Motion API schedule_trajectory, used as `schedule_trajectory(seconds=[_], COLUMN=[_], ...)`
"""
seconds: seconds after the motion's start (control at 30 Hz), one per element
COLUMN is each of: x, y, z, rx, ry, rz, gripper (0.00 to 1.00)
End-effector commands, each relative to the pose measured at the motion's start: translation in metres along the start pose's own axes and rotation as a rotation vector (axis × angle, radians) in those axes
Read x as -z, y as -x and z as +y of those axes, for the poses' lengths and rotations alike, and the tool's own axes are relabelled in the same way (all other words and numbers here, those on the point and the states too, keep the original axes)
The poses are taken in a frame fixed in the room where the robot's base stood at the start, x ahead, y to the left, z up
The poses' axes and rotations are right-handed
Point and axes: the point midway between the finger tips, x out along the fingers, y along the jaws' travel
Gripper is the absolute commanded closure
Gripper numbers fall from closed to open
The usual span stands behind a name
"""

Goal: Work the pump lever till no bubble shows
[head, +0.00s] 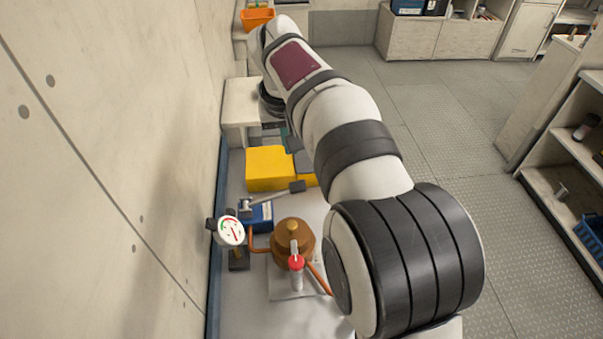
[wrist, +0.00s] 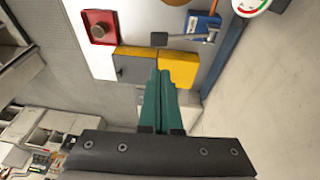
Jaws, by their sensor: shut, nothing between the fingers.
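The pump is a blue block (head: 258,216) with a grey lever (head: 272,195) that ends in a black grip and slopes up to the right. In the wrist view the blue block (wrist: 206,20) and the lever (wrist: 188,38) show near the top. A small upright tube with a red top (head: 296,273) stands in front of a copper-brown housing (head: 293,238); I cannot make out any bubble. My gripper (wrist: 161,75) has green fingers, shut and empty. It is apart from the lever, over the yellow block's side. In the head view my arm mostly hides it.
A white gauge (head: 231,231) stands left of the pump, near the wall.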

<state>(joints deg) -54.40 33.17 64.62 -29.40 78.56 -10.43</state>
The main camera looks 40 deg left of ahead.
Motion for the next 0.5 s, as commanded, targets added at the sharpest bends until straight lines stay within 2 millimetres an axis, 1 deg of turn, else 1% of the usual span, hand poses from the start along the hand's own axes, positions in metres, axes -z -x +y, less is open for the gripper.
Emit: schedule_trajectory(seconds=[0.17,0.4,0.5], x=[-0.001,-0.001,-0.003], y=[-0.032,-0.085,-0.104], z=[0.001,0.001,0.002], rx=[-0.001,-0.001,0.000], ry=[-0.001,-0.001,-0.001], rz=[-0.005,-0.005,-0.004], gripper=[1.00,1.00,1.00])
